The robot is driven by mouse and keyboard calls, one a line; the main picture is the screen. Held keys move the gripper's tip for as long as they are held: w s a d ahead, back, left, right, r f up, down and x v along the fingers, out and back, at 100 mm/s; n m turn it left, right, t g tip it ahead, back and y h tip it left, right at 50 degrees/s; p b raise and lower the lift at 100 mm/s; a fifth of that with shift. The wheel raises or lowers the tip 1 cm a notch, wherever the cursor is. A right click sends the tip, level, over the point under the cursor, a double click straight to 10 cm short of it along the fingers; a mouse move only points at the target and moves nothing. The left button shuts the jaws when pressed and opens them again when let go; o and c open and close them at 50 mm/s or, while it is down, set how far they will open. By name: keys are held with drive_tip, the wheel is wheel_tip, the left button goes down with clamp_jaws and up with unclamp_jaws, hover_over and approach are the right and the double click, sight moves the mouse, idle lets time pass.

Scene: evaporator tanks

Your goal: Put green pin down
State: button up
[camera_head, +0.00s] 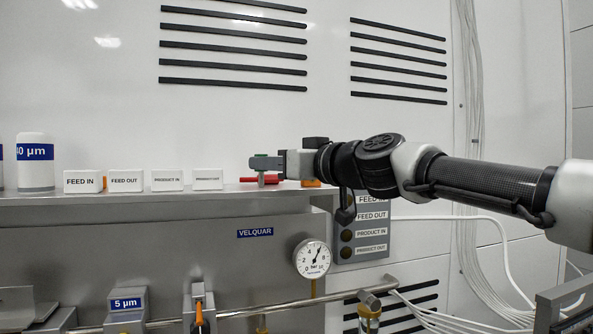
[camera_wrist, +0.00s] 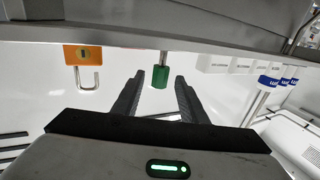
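The green pin (camera_wrist: 160,77) has a green head and a metal shaft. In the wrist view, which looks upside down, its shaft runs to the grey shelf edge at the top. The head lies between the tips of my gripper (camera_wrist: 161,80), with a gap on each side. My gripper is open around the pin and does not visibly touch it. In the head view my gripper (camera_head: 264,163) is level, just above the shelf (camera_head: 130,197).
An orange padlock (camera_wrist: 83,54) is beside the pin. A red object (camera_head: 247,180) lies on the shelf under my gripper. White labelled blocks (camera_head: 167,180) and a 30 µm cylinder (camera_head: 36,165) stand to the left. A label panel (camera_head: 371,227) and gauge (camera_head: 312,258) are below.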

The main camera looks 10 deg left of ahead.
drive_tip(key=b+v, duration=0.2)
drive_tip(key=v, duration=0.6)
drive_tip(key=s+d+f+m+g+h+p, duration=0.1)
drive_tip(key=s+d+f, duration=0.5)
drive_tip(key=f, duration=0.6)
drive_tip(key=s+d+f+m+g+h, duration=0.3)
drive_tip(key=s+d+f+m+h, duration=0.2)
drive_tip(key=s+f, duration=0.5)
drive_tip(key=s+d+f+m+g+h+p, duration=0.1)
drive_tip(key=s+d+f+m+g+h, duration=0.1)
drive_tip(key=s+d+f+h, duration=0.5)
wheel_tip(320, 180, down, 7)
drive_tip(key=shift+s+d+r+m+p, duration=0.15)
drive_tip(key=shift+s+d+m+p, duration=0.2)
drive_tip(key=shift+s+d+m, duration=0.6)
drive_tip(key=shift+d, duration=0.1)
